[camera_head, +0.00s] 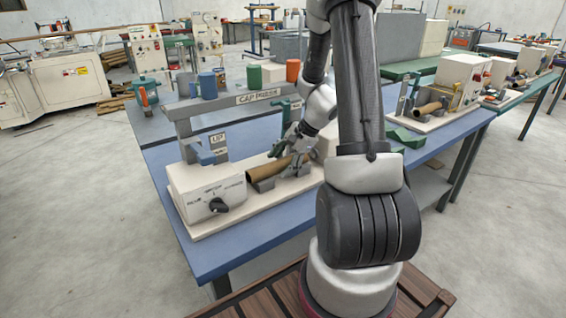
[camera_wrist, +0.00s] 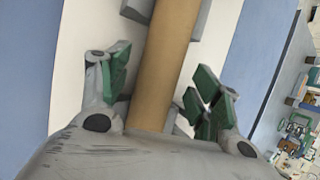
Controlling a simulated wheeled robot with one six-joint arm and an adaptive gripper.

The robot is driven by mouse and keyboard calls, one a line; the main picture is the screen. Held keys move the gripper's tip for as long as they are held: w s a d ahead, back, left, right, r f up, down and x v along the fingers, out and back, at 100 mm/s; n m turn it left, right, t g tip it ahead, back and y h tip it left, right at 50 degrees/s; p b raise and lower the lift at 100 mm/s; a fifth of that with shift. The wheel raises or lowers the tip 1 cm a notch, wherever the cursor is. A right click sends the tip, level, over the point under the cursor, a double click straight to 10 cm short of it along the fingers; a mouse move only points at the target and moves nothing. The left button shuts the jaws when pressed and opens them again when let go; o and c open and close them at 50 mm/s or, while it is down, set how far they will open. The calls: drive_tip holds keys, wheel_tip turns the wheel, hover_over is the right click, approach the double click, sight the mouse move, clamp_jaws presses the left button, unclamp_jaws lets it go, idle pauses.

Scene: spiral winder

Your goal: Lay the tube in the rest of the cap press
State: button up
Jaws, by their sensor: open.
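The brown cardboard tube (camera_head: 265,168) lies level along the base board of the cap press (camera_head: 258,97), on a grey rest (camera_head: 264,184) near its left end. My gripper (camera_head: 297,165) is at the tube's right part. In the wrist view the tube (camera_wrist: 168,60) runs between the two green-padded fingers of my gripper (camera_wrist: 162,95). The fingers are open, with gaps on both sides of the tube. A grey block, seemingly part of the rest (camera_wrist: 138,10), shows beside the tube. The tube's right end is hidden behind my gripper.
The press's control box (camera_head: 206,195) with a dark knob stands left of the tube, under the grey frame. A green lever (camera_head: 283,130) stands behind the tube. Another machine (camera_head: 460,85) stands on the table to the right.

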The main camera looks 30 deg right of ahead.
drive_tip(key=v, duration=1.2)
wheel_tip(320, 180, up, 7)
idle(0.5)
idle(0.4)
